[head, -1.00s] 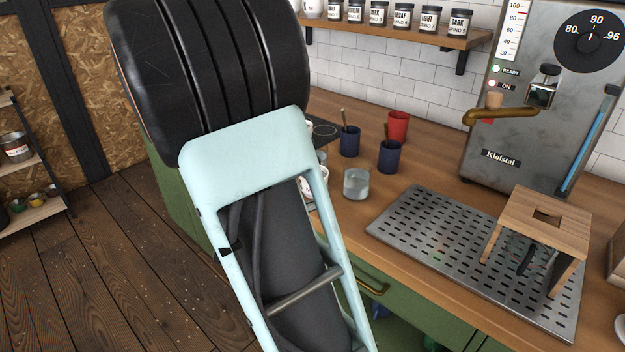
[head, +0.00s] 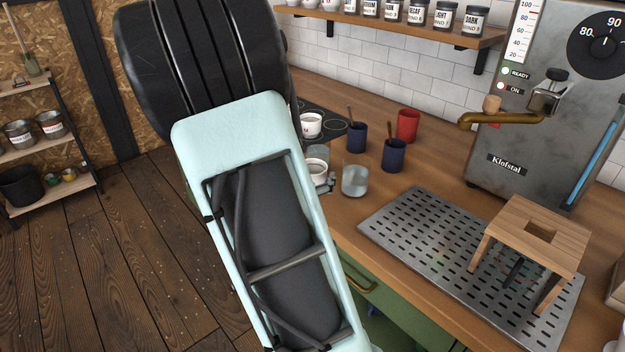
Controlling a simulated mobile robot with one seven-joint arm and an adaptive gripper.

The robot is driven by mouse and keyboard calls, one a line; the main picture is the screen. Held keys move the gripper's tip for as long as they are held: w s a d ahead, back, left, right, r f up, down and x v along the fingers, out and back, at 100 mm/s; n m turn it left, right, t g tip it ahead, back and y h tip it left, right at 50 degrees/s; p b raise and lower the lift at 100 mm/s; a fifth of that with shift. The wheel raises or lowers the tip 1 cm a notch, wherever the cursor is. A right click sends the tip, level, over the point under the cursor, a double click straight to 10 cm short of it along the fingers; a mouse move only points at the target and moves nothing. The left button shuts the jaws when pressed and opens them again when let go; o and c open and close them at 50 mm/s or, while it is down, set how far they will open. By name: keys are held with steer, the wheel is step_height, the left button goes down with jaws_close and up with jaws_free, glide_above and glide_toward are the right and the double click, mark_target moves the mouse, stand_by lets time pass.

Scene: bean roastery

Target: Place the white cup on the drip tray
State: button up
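A white cup (head: 317,171) stands near the counter's front edge, partly hidden behind my arm. A second white cup (head: 311,127) stands farther back on the dark hob; I cannot tell from the view which one the task means. The metal drip tray (head: 402,226) lies on the counter at right, with black slots and much of its left part bare. My raised arm hides most of my gripper. A small grey part beside the nearer cup may belong to it, but its fingers do not show clearly, nor whether they hold the cup.
A clear glass (head: 355,181) stands between the nearer cup and the tray. Two dark blue cups (head: 393,156) and a red cup (head: 408,124) stand behind. A wooden stand (head: 537,232) sits on the tray's right part, below the brass spout (head: 497,120) of the machine.

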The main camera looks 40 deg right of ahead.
mark_target(316, 164)
steer(key=shift+x, duration=3.05)
steer(key=shift+f, duration=0.1)
steer(key=shift+c, duration=0.6)
steer(key=c, duration=1.3)
steer(key=shift+c, duration=0.6)
